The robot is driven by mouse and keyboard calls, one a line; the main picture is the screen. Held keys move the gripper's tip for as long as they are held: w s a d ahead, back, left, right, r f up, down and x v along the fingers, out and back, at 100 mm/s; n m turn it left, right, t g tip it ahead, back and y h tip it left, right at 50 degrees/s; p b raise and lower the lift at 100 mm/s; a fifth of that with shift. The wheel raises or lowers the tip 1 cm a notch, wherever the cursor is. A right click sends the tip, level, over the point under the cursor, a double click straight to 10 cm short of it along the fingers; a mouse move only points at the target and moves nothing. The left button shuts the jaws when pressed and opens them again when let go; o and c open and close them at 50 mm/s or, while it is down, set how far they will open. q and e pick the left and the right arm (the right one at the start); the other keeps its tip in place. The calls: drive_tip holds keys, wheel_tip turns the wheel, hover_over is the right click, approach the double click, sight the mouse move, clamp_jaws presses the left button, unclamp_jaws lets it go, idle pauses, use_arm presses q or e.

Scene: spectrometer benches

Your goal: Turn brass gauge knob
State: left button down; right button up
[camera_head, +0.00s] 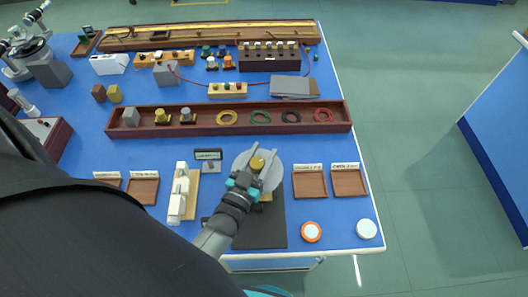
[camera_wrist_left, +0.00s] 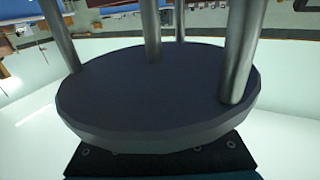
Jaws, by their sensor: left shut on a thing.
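The brass gauge knob (camera_head: 257,162) sits at the middle of a pale grey round dial (camera_head: 241,163) near the front of the blue bench, above a dark base plate (camera_head: 270,226). My left gripper (camera_head: 259,165) reaches up from below in the head view, with its fingers around the knob and shut on it. The fingers and wrist cover part of the dial and the base. The left wrist view is filled by a dark round disc (camera_wrist_left: 155,95) with several metal rods; the knob cannot be made out there. My right gripper is not in view.
Small wooden trays (camera_head: 309,184) stand on either side of the dial. A white block device (camera_head: 180,194) is close on the left. An orange-rimmed jar lid (camera_head: 311,232) and a white lid (camera_head: 366,229) lie front right. A long wooden tray (camera_head: 205,107) runs behind.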

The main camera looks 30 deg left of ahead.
use_arm(q)
drive_tip(key=shift+a+n+y, duration=0.1)
drive_tip(key=shift+n+y, duration=0.5)
drive_tip(key=shift+y, duration=0.2)
drive_tip(key=shift+c, duration=1.7)
unclamp_jaws()
